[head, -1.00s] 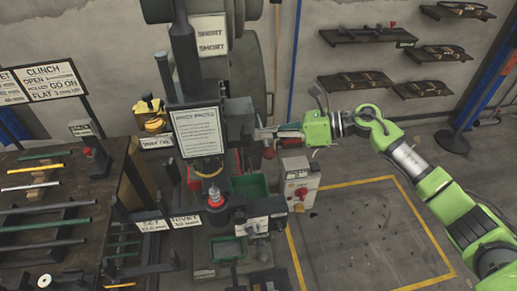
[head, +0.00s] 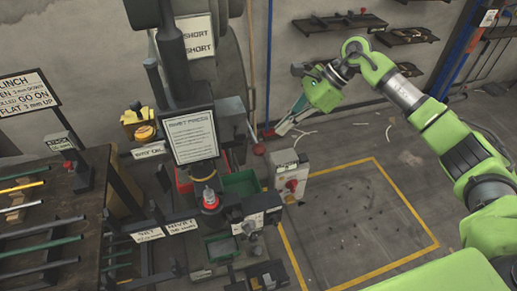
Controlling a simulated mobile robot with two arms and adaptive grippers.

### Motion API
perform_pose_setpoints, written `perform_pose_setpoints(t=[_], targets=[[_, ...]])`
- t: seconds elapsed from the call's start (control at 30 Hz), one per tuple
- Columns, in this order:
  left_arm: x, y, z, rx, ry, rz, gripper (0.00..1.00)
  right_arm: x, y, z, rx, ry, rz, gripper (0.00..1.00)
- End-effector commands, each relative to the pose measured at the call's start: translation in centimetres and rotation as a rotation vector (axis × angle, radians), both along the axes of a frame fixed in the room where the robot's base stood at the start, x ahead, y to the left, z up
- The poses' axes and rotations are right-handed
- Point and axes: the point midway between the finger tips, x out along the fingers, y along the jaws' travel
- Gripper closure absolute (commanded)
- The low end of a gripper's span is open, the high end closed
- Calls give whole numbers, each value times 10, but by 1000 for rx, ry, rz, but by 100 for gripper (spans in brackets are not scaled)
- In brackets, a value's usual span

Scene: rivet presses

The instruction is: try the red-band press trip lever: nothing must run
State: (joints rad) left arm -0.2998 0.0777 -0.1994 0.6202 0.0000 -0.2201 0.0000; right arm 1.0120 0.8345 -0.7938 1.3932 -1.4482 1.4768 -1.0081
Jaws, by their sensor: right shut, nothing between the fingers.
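The press (head: 175,60) stands at the centre left, with a printed sheet (head: 192,136) on its front. My right gripper (head: 282,131) is shut and empty. Its fingers point down and left, just right of and above the ball in the picture; I cannot tell whether they touch it. My left gripper is not in view.
A pale control box (head: 290,168) with a red knob stands right of the press. A yellow switch unit (head: 139,126) is at its left. A green tray (head: 241,184) lies beside the tooling. A bench with rods (head: 60,215) is at left. The yellow-outlined floor (head: 375,218) is clear.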

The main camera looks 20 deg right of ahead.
Motion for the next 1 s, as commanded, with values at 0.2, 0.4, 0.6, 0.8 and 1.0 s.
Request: perform_pose_setpoints(t=[0.2,0.4,0.6,0.8,1.0], targets=[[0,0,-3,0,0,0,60,0,8,-11,1,3,1,100],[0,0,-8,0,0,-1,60,3,22,-30,1,2,2,100],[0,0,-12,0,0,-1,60,5,36,-49,2,1,1,100],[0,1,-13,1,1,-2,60,6,43,-56,2,0,1,100],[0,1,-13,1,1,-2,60,6,43,-56,2,1,1,100]])
